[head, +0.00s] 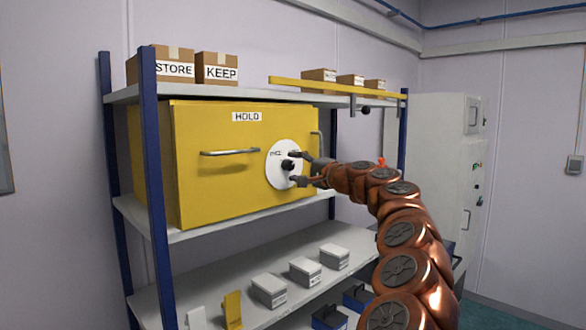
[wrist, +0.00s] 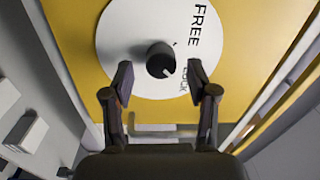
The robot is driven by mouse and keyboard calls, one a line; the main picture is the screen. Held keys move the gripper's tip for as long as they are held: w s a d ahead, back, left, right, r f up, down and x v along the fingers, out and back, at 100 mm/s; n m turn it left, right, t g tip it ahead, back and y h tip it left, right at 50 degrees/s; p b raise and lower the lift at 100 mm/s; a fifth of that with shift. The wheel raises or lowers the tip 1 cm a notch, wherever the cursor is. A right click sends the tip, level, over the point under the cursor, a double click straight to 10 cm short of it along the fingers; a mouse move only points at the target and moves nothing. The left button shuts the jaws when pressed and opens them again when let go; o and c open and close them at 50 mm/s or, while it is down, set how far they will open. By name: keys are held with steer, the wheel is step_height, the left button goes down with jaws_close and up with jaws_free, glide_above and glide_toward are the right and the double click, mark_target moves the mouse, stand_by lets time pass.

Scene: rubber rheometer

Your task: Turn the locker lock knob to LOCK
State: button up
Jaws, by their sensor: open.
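The yellow locker (head: 200,140) with a HOLD label sits on a shelf in the head view. Its white dial plate (head: 274,172) is on the right part of the front and also fills the top of the wrist view (wrist: 118,50). The black knob (wrist: 158,56) is at the plate's middle; FREE is printed to its upper right and LOCK to its lower right. A pale mark on the knob points to the lower right, roughly toward LOCK. My gripper (wrist: 160,68) is open, its fingers on either side of the knob with visible gaps; contact is not apparent.
A handle bar (head: 230,152) sticks out left of the dial. Blue shelf posts (head: 153,190) flank the locker. Boxes (head: 217,68) stand above, and several small grey boxes (head: 269,290) are on the shelf below. A white cabinet (head: 448,170) stands at right.

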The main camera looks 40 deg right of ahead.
steer(key=s, duration=1.1)
steer(key=shift+a+f, duration=0.2)
steer(key=shift+s, duration=0.1)
